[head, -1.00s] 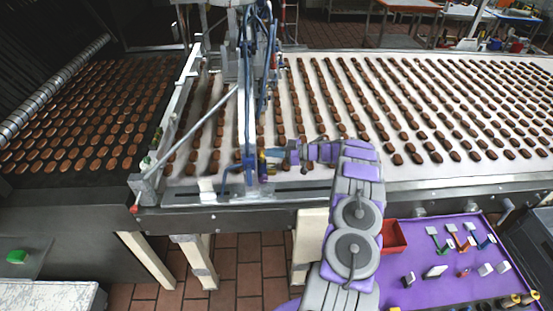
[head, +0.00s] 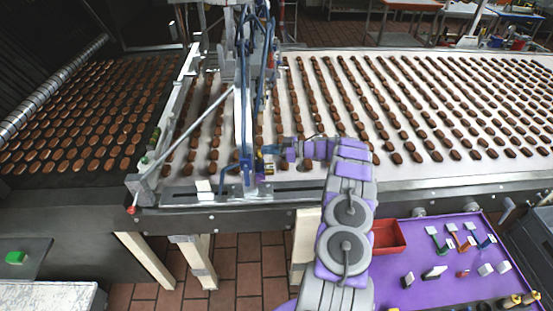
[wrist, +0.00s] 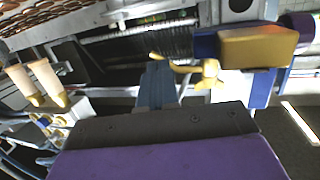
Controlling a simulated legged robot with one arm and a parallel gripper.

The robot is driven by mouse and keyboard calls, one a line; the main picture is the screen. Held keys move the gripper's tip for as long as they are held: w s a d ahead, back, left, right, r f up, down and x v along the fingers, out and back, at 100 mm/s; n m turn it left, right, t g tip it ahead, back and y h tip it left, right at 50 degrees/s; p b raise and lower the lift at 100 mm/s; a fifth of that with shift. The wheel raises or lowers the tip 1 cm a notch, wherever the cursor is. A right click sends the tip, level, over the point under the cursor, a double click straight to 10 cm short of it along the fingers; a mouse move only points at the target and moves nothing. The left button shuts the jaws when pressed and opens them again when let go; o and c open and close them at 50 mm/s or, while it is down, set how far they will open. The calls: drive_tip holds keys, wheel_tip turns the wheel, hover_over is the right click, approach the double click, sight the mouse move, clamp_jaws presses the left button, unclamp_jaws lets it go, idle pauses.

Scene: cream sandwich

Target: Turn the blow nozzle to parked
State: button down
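In the head view, a blue upright pipe (head: 246,125) hangs on the frame over the belt, with a bent blue piece (head: 230,172) at its lower end. This looks like the blow nozzle, but I cannot be sure. My gripper (head: 268,152) is close to the right of the pipe's lower end; I cannot tell whether they touch. In the wrist view, a small yellow lever-like part (wrist: 207,73) and a yellow block with blue sides (wrist: 258,47) show beyond the gripper's dark body. My fingertips are not clear, so their opening cannot be made out.
The pale belt (head: 330,172) carries many rows of brown sweets under my arm. A metal rail runs along its front edge. A purple table (head: 440,285) with a red tray (head: 388,238) and small tools stands at lower right. A green button (head: 15,257) is at lower left.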

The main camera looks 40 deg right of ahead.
idle(0.3)
drive_tip(key=v, duration=1.7)
drive_tip(key=shift+d, duration=0.25)
drive_tip(key=shift+f, duration=0.1)
